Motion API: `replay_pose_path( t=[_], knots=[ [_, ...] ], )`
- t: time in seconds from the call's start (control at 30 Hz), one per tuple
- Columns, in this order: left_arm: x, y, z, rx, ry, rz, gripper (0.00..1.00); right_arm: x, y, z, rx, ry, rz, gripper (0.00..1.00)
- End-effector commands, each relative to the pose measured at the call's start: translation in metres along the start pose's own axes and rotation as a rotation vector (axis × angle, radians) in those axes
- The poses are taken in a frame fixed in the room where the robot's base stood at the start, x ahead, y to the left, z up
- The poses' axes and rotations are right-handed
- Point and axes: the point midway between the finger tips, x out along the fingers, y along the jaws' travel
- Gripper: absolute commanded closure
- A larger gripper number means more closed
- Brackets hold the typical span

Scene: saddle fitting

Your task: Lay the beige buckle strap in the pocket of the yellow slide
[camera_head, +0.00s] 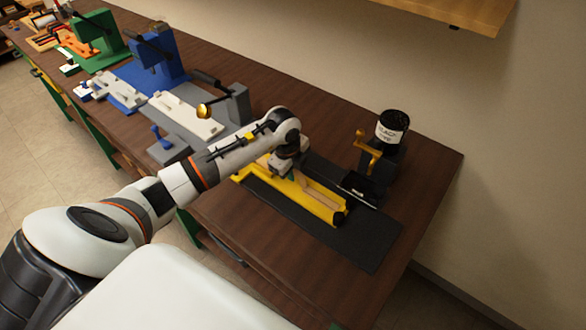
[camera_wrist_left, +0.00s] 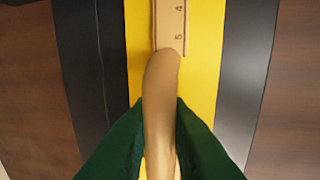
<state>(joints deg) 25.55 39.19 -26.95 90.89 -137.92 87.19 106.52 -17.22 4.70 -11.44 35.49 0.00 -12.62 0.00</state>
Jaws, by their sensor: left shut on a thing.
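The beige buckle strap (camera_wrist_left: 160,100) is between the green fingers of my left gripper (camera_wrist_left: 160,125), which are shut on it. Its rounded end points up the picture, over the yellow slide (camera_wrist_left: 204,60). A beige scale strip with the figures 4 and 5 (camera_wrist_left: 171,22) lies along the slide just beyond that end. I cannot tell whether the strap touches the slide. In the head view the left gripper (camera_head: 287,172) is low over the yellow slide (camera_head: 325,211), and the wrist partly hides it. My right gripper is not in view.
The slide lies on a black mat (camera_head: 365,240). Behind it stand a dark fixture with a yellow lever (camera_head: 366,150) and a black jar with a white label (camera_head: 392,127). Grey, blue (camera_head: 150,65) and green (camera_head: 95,40) fixtures line the bench to the left. The near-right bench corner is clear.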

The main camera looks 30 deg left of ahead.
Motion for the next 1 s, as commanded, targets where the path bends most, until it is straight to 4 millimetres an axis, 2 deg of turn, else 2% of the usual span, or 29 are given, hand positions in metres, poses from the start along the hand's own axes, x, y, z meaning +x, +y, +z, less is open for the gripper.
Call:
replay_pose_path(
  t=[0.33, 0.37, 0.5, 0.87, 1.0],
  knots=[
    [0.005, -0.001, 0.000, 0.001, 0.000, 0.001, 1.00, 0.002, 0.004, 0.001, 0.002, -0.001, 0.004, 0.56],
    [0.005, -0.001, 0.000, 0.001, 0.000, 0.001, 0.83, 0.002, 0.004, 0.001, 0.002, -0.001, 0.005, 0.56],
    [0.004, -0.001, 0.000, 0.001, 0.000, 0.001, 0.63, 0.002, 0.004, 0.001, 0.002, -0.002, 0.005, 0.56],
    [-0.002, 0.000, 0.000, 0.001, 0.001, 0.002, 0.63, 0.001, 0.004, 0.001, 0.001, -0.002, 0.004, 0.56],
    [-0.022, 0.001, -0.001, 0.003, 0.002, 0.005, 0.63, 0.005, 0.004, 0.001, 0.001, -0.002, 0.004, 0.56]
  ],
)
